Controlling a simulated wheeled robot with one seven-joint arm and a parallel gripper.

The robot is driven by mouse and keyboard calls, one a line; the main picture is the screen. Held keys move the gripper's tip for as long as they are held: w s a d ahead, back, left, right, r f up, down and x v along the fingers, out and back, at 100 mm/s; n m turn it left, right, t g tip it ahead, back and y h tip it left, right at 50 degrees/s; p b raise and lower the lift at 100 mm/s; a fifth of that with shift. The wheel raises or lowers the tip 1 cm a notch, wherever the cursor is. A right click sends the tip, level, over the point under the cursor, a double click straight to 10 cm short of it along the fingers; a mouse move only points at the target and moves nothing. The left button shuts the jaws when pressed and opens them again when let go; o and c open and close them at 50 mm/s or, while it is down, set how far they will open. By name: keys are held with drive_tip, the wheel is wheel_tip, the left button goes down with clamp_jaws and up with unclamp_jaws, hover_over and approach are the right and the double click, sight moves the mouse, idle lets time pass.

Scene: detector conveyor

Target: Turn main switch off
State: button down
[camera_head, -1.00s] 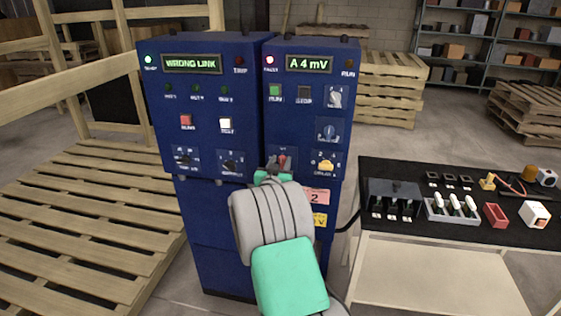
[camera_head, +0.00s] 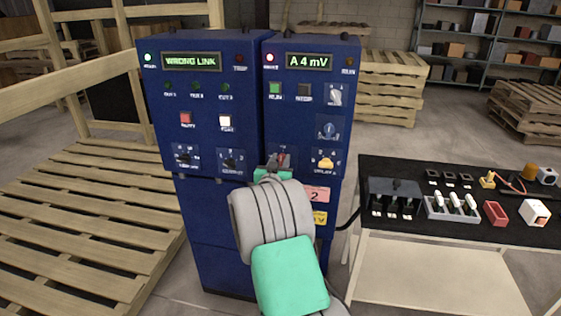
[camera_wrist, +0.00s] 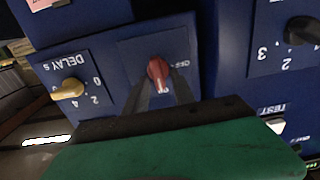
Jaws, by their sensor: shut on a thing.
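The main switch is a red rotary handle (camera_wrist: 158,70) on a blue plate, low on the right blue cabinet (camera_head: 309,120). My gripper (camera_wrist: 163,88) is shut on the red handle, with one finger on each side of it. In the wrist view the picture is upside down and the handle stands nearly upright, slightly tilted. In the head view my wrist and arm cover most of the switch, and only its upper part (camera_head: 281,160) shows.
A yellow delay knob (camera_head: 325,161) sits close right of the switch. The left cabinet (camera_head: 205,105) shows "WRONG LINK". A black-topped table (camera_head: 455,232) with small parts stands at the right, and wooden pallets (camera_head: 80,225) lie at the left.

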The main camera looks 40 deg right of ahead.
drive_tip(key=shift+f, duration=0.1)
drive_tip(key=shift+w+a+f+n+b, duration=0.15)
drive_tip(key=shift+n+b, duration=0.3)
drive_tip(key=shift+n, duration=2.5)
drive_tip(key=shift+w+a+f+n+b, duration=0.15)
drive_tip(key=shift+f+n+b, duration=0.2)
drive_tip(key=shift+n, duration=2.55)
drive_tip(key=shift+w+a+f+n+b, duration=0.15)
drive_tip(key=shift+n+b, duration=0.35)
drive_tip(key=shift+n, duration=2.45)
drive_tip(key=shift+d, duration=0.1)
drive_tip(key=c, duration=1.5)
unclamp_jaws()
drive_tip(key=shift+o, duration=0.3)
drive_tip(key=shift+r, duration=0.1)
